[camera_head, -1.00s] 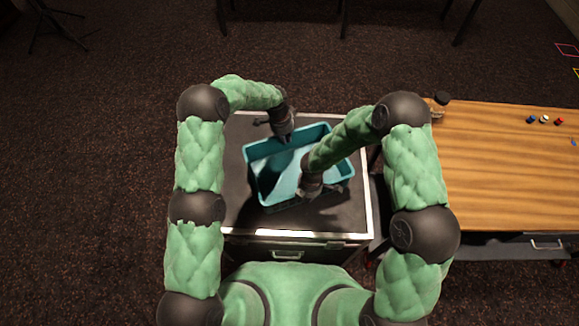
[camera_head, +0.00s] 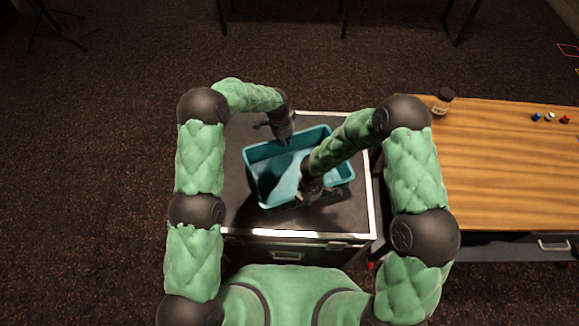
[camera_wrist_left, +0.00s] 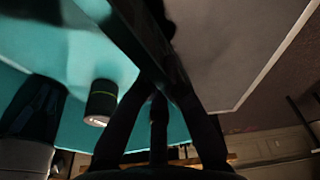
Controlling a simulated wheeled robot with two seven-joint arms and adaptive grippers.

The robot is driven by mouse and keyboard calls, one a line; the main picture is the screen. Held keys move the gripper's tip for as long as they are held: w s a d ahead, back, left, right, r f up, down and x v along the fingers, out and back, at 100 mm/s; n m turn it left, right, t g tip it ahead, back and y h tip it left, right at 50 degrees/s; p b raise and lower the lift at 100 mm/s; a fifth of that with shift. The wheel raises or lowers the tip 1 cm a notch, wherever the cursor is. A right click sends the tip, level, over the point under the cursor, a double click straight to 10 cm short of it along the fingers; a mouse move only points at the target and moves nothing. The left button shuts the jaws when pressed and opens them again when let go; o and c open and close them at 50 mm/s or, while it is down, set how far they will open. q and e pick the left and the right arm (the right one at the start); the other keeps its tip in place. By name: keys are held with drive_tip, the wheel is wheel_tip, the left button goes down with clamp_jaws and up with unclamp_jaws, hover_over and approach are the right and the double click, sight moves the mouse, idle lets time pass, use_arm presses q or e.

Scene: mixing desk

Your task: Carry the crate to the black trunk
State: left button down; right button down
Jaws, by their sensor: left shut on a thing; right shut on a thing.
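The teal crate (camera_head: 320,134) is an open box at the centre of the head view, over the top of the black trunk (camera_head: 345,216). I cannot tell whether it touches the trunk top. My left gripper (camera_head: 286,138) is shut on the crate's far rim. My right gripper (camera_head: 310,194) is shut on the near rim. In the left wrist view, the crate's teal wall (camera_wrist_left: 75,50) shows beside my left fingers (camera_wrist_left: 158,95). A dark cylinder (camera_wrist_left: 101,103) shows against the teal; its exact place is unclear. My right forearm hides part of the crate.
A wooden desk (camera_head: 500,165) stands right of the trunk, with a dark-lidded jar (camera_head: 442,103) and several small coloured pieces (camera_head: 550,117) on it. Table legs (camera_head: 343,20) are at the back. The carpet (camera_head: 100,160) to the left is clear.

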use_arm(q)
drive_tip(key=shift+f+b, duration=0.5)
drive_tip(key=shift+f, duration=0.2)
use_arm(e)
drive_tip(key=shift+w+f, duration=0.2)
drive_tip(key=shift+f, duration=0.4)
use_arm(q)
drive_tip(key=c, duration=1.4)
unclamp_jaws()
drive_tip(key=shift+s, duration=0.1)
use_arm(e)
drive_tip(key=c, duration=1.4)
unclamp_jaws()
drive_tip(key=shift+s, duration=0.15)
use_arm(q)
drive_tip(key=shift+r, duration=0.15)
drive_tip(key=shift+r, duration=0.25)
use_arm(e)
drive_tip(key=shift+r, duration=0.5)
use_arm(q)
drive_tip(key=r, duration=0.3)
drive_tip(key=a+r, duration=0.1)
drive_tip(key=r, duration=0.7)
drive_tip(key=shift+s+a, duration=0.3)
use_arm(e)
wheel_tip(320, 180, up, 11)
use_arm(q)
drive_tip(key=shift+r, duration=0.1)
